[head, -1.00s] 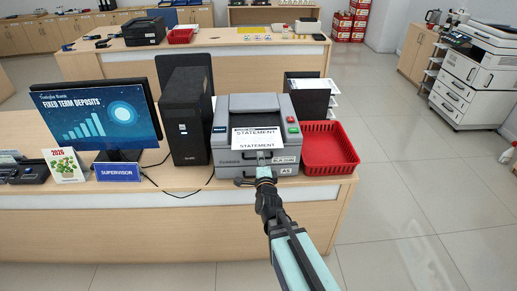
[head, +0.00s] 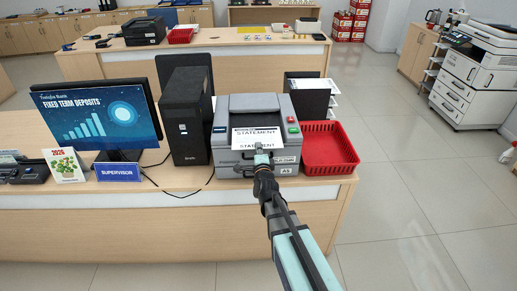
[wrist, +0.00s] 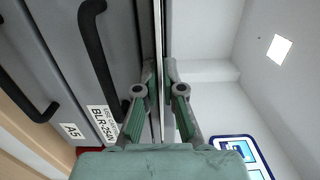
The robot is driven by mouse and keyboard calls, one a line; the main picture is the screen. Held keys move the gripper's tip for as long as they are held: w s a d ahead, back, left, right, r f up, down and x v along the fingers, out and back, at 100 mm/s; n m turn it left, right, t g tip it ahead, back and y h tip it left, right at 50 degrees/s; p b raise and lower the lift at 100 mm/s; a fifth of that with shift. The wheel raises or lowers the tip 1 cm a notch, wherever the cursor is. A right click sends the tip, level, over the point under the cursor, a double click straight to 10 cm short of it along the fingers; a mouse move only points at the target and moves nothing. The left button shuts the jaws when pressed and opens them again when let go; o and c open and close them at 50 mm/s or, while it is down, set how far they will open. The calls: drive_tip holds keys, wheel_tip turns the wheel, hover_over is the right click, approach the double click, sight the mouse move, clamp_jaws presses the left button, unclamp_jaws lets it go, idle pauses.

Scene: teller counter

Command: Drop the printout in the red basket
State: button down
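The printout (head: 256,135), a white sheet marked STATEMENT, sticks out of the front of the grey printer (head: 284,102). My gripper (head: 262,152) is at its lower front edge. In the wrist view the sheet (wrist: 158,30) shows edge-on as a thin strip between my two fingers (wrist: 160,75). The fingers lean inward and look closed on it from both sides, with little gap. The red basket (head: 345,150) stands on the counter just right of the printer, and looks empty.
A black computer tower (head: 187,130) stands left of the printer, beside a monitor (head: 98,115). A black file holder (head: 309,97) with white sheets is behind the basket. The counter's right end (head: 348,180) is close to the basket, with open floor beyond.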

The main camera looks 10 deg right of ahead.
drive_tip(key=shift+r, duration=0.1)
drive_tip(key=shift+r+p, duration=0.65)
drive_tip(key=shift+r, duration=0.5)
